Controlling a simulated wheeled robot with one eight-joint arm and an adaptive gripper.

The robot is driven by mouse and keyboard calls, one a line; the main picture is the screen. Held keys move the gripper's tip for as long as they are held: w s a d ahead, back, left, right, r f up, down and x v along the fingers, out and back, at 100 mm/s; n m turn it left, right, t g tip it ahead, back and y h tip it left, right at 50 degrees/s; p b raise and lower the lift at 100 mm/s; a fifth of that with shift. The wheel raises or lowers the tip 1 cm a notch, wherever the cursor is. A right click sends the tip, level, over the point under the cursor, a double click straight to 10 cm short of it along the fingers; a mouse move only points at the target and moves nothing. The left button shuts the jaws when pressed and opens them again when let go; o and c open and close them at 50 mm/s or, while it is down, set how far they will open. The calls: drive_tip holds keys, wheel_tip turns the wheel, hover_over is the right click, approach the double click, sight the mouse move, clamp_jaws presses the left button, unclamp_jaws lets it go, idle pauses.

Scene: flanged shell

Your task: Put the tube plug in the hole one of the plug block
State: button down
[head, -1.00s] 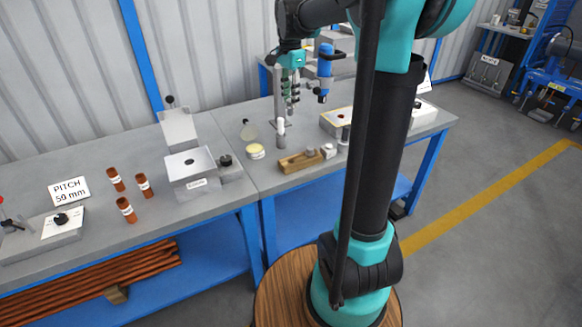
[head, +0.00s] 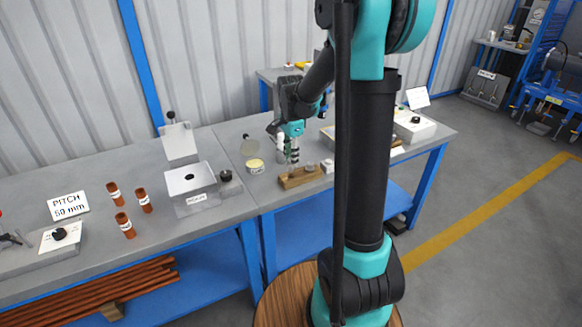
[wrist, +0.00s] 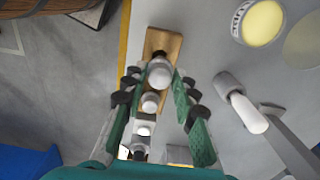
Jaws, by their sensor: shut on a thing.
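My gripper (head: 293,158) is over the left part of the wooden plug block (head: 287,184) on the right-hand bench. In the wrist view my gripper (wrist: 160,84) is shut on a pale, round-headed tube plug (wrist: 159,73). The plug appears above the wooden plug block (wrist: 162,40), whose bare end shows beyond it. Smaller pale knobs (wrist: 150,103) show behind the plug, between my fingers. Hole one is hidden, and I cannot tell whether the plug touches the block.
A grey fixture box (head: 190,180) and brown tubes (head: 125,225) stand farther left.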

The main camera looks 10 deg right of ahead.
drive_tip(key=shift+f, duration=2.05)
drive_tip(key=shift+f, duration=0.15)
drive_tip(key=c, duration=1.2)
unclamp_jaws()
